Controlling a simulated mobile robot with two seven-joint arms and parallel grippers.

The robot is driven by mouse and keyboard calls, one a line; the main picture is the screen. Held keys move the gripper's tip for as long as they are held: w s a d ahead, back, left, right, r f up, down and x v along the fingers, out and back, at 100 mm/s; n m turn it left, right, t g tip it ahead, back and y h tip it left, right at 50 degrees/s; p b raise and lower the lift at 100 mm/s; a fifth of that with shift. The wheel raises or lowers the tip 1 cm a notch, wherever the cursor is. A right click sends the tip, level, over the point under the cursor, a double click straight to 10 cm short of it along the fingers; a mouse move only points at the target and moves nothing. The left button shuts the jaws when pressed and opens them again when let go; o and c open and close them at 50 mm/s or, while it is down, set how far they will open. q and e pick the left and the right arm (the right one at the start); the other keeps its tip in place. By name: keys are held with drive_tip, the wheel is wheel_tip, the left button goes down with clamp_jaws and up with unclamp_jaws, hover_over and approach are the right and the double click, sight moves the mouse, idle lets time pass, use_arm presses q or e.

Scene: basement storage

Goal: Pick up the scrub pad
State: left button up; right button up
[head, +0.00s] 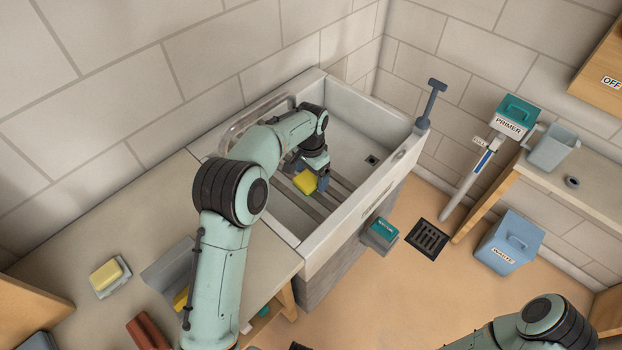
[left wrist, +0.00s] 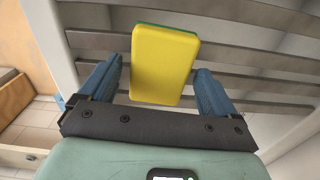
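The scrub pad (head: 305,182) is a yellow block with a green layer, over the dark slats in the sink (head: 352,218). In the left wrist view the scrub pad (left wrist: 164,65) stands out between the two blue fingers, its yellow face toward the camera. My left gripper (head: 313,179) reaches down into the sink at the pad. In the left wrist view the left gripper (left wrist: 160,85) is open, with a gap at the left finger; the right finger is close to the pad's edge. Whether that finger touches is unclear.
A pale yellow block on a grey dish (head: 110,285) and red-brown rolls (head: 149,332) lie on the left counter. A clear curved rail (head: 240,122) runs along the sink's back. A blue waste bin (head: 508,243) and floor drain (head: 428,239) are at right.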

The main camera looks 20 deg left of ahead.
sight(312, 176)
use_arm(q)
drive_tip(key=c, duration=0.8)
drive_tip(key=shift+r, duration=0.15)
drive_tip(key=shift+r, duration=0.6)
wheel_tip(312, 176, up, 2)
drive_tip(key=shift+r, duration=0.25)
drive_tip(key=shift+s+d+f+b, duration=0.1)
drive_tip(key=shift+s+d+b, duration=0.6)
drive_tip(key=shift+d, duration=2.15)
drive_tip(key=shift+s+d+f+b, duration=0.1)
drive_tip(key=shift+s+d, duration=1.2)
drive_tip(key=shift+d, duration=1.55)
drive_tip(key=shift+s+d+f+b, duration=0.1)
drive_tip(key=shift+s+d+b, duration=0.25)
drive_tip(key=shift+s+d, duration=1.6)
use_arm(e)
drive_tip(key=shift+s+f, duration=0.4)
drive_tip(key=shift+f, duration=0.3)
drive_tip(key=shift+s+f, duration=0.35)
drive_tip(key=shift+f, duration=0.3)
use_arm(q)
drive_tip(key=shift+o, duration=0.2)
drive_tip(key=shift+w+d, duration=0.85)
drive_tip(key=shift+w, duration=0.1)
